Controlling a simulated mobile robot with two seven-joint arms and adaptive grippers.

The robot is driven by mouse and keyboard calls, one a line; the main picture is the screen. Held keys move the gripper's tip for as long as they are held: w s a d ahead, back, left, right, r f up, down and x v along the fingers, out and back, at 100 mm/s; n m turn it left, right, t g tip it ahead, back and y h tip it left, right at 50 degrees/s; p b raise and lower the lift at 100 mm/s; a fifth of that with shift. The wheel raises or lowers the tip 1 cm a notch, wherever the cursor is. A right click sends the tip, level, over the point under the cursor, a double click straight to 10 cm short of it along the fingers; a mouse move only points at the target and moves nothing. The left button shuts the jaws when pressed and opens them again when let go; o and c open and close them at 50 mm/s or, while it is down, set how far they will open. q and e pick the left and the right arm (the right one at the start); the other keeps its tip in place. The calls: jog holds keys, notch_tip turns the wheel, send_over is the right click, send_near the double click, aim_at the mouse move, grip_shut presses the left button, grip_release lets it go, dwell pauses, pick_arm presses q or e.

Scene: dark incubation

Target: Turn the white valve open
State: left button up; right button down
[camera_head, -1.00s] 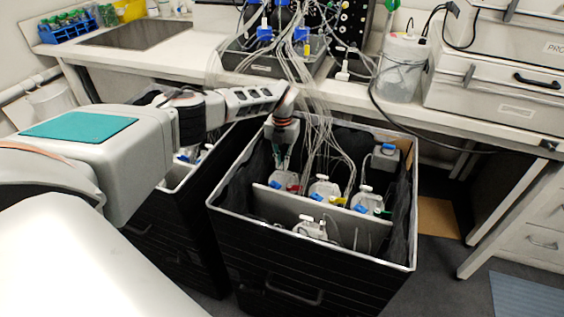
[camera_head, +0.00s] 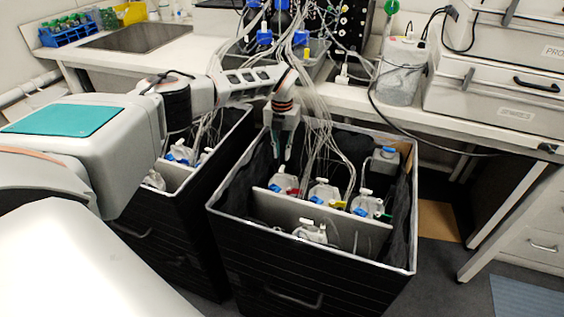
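Several clear bottles with white valve-like tops and coloured tags stand in the black crate (camera_head: 300,268). The back left bottle (camera_head: 284,183) has a white top (camera_head: 281,170) with blue and red tags. Other white tops are on the middle bottle (camera_head: 321,182), the right bottle (camera_head: 365,192) and the front bottle (camera_head: 307,223). I cannot tell which is the task's valve, nor its setting. My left gripper (camera_head: 282,157) points down into the crate just above the back left bottle. Its fingers are apart, with nothing seen between them. My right gripper is out of view.
Many thin clear tubes (camera_head: 322,120) hang from the bench into the crate, close right of my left gripper. A grey divider (camera_head: 330,218) crosses the crate. A second black crate (camera_head: 178,228) stands at left. The bench (camera_head: 130,73) is behind.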

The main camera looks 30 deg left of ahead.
aim_at(282, 167)
pick_arm(q)
notch_tip(282, 167, up, 6)
jog(key=shift+f, duration=0.15)
dwell(0.6)
